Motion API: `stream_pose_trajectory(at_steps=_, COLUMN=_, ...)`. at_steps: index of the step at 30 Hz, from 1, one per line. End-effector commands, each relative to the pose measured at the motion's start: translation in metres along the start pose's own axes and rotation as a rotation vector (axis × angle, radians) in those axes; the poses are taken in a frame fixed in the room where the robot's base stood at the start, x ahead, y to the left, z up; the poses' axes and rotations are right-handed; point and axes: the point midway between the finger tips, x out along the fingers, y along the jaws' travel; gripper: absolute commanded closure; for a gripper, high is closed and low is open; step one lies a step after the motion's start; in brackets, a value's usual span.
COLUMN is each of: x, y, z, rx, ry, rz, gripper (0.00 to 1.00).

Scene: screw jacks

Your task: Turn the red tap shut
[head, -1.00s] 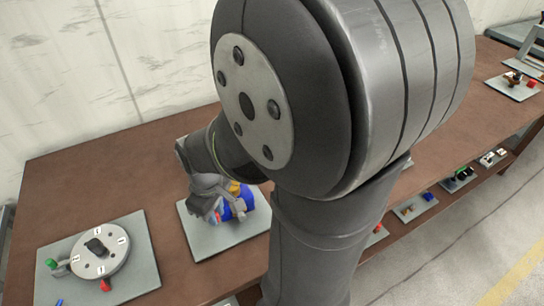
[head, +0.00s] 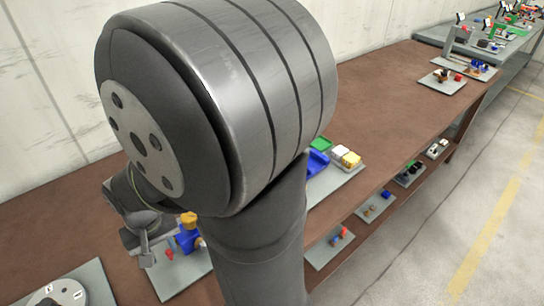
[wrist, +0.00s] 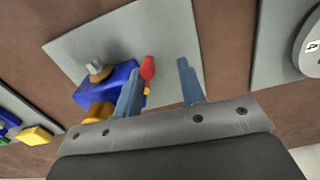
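The red tap (wrist: 148,68) is a small red lever on a short yellow-orange stem in the wrist view. It stands at the side of a blue body (wrist: 112,82), which has a yellow end (wrist: 97,112) and a grey fitting (wrist: 97,68). The tap also shows in the head view (head: 170,254), beside the blue body (head: 187,240). My gripper (wrist: 159,66) is open. In the wrist picture the tap appears between its fingers, close to the left finger, which overlaps part of the blue body. I cannot tell whether they touch. My arm hides much of the head view.
The blue body sits on a grey plate (wrist: 172,35) on the brown bench (head: 385,90). A plate with a round grey dial (head: 68,292) lies to the left. Another plate (head: 340,180) with coloured blocks lies to the right. Small plates stand on the lower shelf.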

Motion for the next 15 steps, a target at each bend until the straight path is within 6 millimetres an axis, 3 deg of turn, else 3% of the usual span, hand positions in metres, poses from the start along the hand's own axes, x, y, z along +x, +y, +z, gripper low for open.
stream_pose_trajectory(at_steps=15, x=-0.107, y=0.000, z=-0.001, rx=-0.007, ry=0.004, rz=-0.002, gripper=0.64)
